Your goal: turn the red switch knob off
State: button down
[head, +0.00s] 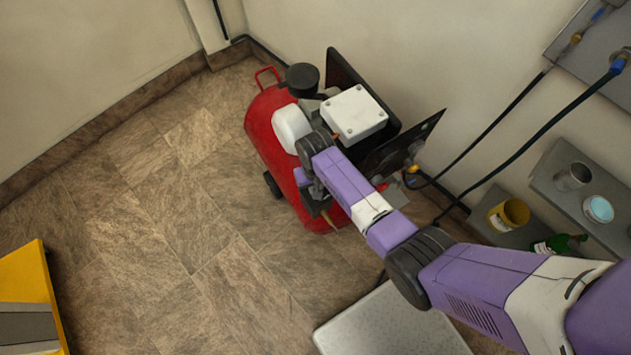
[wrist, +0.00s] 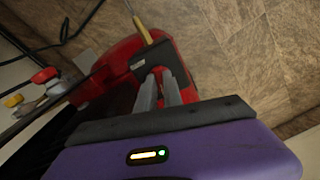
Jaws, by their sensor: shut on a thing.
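The red compressor tank (head: 268,125) stands on the floor by the wall in the head view. In the wrist view my gripper (wrist: 159,77) reaches to a black switch box (wrist: 151,58) on the red compressor. Its two grey fingers are close together and shut on a small red piece (wrist: 158,72) at the box, which looks like the red switch knob. The fingers cover most of it, so its turn angle cannot be read. In the head view my arm hides the fingertips and the knob.
A red valve handle (wrist: 44,75) and a yellow one (wrist: 12,100) sit left in the wrist view. A white box (head: 353,113) tops the compressor.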

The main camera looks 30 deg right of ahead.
jog(key=shift+n, duration=1.3)
jog(key=c, duration=1.5)
grip_release()
jog(key=shift+r, duration=0.1)
notch_tip(320, 180, up, 8)
jog(key=shift+f+p, duration=0.2)
jog(key=shift+p, duration=0.3)
